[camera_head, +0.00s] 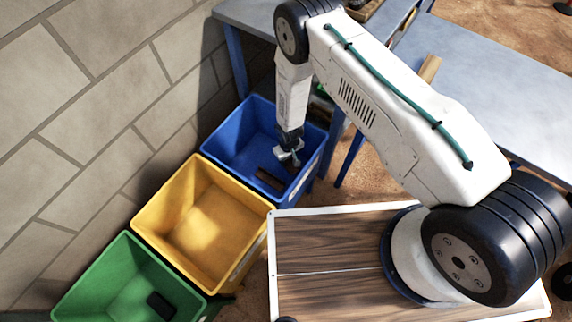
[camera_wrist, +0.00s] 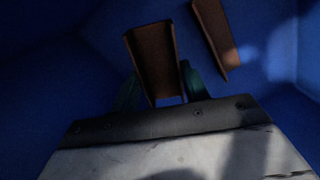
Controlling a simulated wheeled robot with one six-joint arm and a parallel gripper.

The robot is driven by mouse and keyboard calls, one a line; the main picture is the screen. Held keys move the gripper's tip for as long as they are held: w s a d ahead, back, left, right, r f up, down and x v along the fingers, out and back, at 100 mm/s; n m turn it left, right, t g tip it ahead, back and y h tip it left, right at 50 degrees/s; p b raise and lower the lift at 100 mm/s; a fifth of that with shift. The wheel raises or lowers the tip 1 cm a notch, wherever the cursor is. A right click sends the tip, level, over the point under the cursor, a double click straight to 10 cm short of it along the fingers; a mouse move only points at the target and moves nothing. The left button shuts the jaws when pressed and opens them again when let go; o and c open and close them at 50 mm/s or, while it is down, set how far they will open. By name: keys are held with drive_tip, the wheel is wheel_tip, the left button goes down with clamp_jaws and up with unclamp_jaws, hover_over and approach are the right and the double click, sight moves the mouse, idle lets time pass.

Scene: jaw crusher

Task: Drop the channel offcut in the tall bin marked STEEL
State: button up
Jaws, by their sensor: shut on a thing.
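My gripper (camera_head: 289,153) is inside the mouth of the blue bin (camera_head: 225,137), pointing down. In the wrist view my gripper (camera_wrist: 158,82) has its two dark green fingers on either side of a brown channel offcut (camera_wrist: 153,52) and is shut on it. The offcut's open side shows, and blue bin walls surround it. A second brown piece (camera_wrist: 211,35) is in the blue bin to the right of it in the wrist view. One dark brown piece (camera_head: 270,180) shows in the bin in the head view. No STEEL marking is legible.
A yellow bin (camera_head: 160,215) and a green bin (camera_head: 95,275) stand in a row with the blue one along a block wall (camera_head: 90,110). A dark block (camera_head: 160,305) lies in the green bin. A grey table (camera_head: 500,100) stands at right.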

sight(288, 162)
drive_tip(key=shift+f, duration=2.5)
drive_tip(key=shift+f, duration=0.1)
drive_tip(key=o, duration=1.3)
drive_tip(key=shift+o, duration=0.2)
wheel_tip(288, 162, up, 12)
